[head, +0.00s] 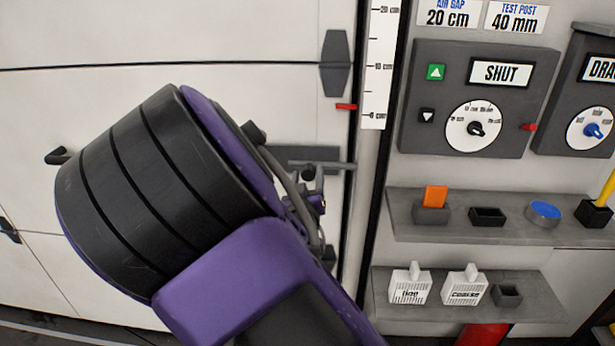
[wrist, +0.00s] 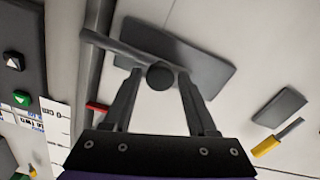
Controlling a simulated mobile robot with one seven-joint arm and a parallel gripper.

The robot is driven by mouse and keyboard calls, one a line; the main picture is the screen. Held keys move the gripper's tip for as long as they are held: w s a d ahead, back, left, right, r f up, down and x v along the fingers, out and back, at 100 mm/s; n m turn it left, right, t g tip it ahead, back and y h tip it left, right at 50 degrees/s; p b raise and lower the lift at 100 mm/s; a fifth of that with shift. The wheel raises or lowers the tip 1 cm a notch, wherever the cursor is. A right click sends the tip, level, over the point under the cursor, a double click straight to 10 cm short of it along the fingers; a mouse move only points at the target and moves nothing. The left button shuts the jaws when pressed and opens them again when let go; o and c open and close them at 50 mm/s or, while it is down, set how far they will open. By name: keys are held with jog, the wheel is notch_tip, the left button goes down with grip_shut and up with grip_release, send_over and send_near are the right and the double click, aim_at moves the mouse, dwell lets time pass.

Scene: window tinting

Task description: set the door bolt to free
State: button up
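The door bolt is a grey plate on the pale door, with a rod and a dark round knob. In the head view its plate (head: 288,152) shows behind my arm, and the rod (head: 338,166) points right to the door's edge. The wrist view shows the plate (wrist: 205,68), the knob (wrist: 160,76) and the rod (wrist: 108,44) reaching left to the dark post. My gripper (wrist: 160,80) has its fingers apart, one on each side of the knob, with small gaps showing. In the head view my gripper (head: 316,200) is partly hidden by my wrist.
Right of the door is a control panel (head: 415,60) reading SHUT, with a dial. Two shelves (head: 405,225) (head: 385,305) with small items jut out below it. A red marker (head: 346,106) sits beside the white scale (head: 380,70). A yellow-handled item (wrist: 267,146) shows in the wrist view.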

grip_shut()
jog(key=shift+a, duration=0.1)
dwell(1.1)
